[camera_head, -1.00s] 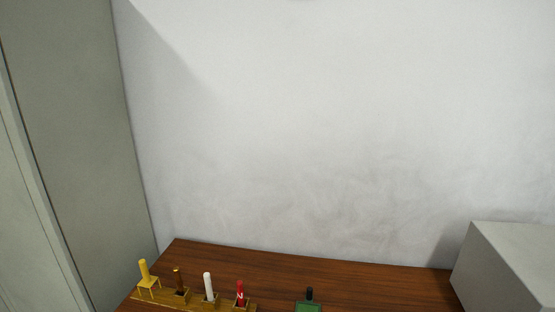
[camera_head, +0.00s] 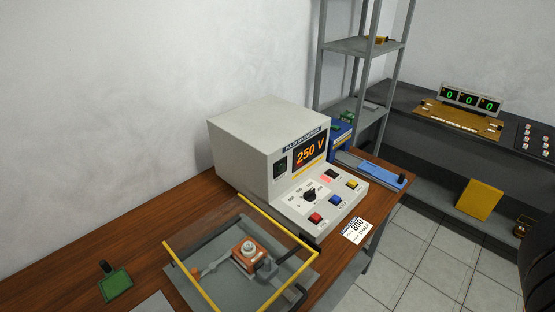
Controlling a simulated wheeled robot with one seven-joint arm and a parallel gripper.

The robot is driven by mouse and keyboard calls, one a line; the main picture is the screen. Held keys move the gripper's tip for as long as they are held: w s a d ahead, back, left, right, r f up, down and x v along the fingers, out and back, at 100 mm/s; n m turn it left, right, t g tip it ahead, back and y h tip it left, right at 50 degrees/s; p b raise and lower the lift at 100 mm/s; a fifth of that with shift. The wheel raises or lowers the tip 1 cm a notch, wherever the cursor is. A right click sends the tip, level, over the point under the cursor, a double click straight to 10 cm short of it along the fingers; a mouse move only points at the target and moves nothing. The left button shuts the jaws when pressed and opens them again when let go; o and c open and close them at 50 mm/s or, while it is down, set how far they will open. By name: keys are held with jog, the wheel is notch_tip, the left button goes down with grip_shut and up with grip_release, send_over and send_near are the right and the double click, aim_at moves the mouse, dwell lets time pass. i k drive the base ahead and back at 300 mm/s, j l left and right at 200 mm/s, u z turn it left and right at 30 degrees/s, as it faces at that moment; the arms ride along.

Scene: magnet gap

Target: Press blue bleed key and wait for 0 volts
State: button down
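The grey pulse unit (camera_head: 240,150) stands on the brown wooden bench (camera_head: 190,208) in the middle of the head view. Its orange display (camera_head: 310,152) reads 250 V. The blue bleed key (camera_head: 335,201) is on the sloped panel, between a red key (camera_head: 316,218) and a yellow key (camera_head: 352,184). A black dial (camera_head: 310,196) sits on the same panel. Nothing touches the blue key. My gripper is not in view.
A yellow-edged clear guard (camera_head: 275,227) stands before the unit, around an orange fixture (camera_head: 243,262). A white card marked 800 (camera_head: 356,230) lies at the bench edge. A green block (camera_head: 116,284) sits at left. Metal shelves (camera_head: 350,108) and a dark bench (camera_head: 430,125) stand behind right.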

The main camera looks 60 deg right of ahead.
aim_at(335, 199)
jog(key=z, duration=1.3)
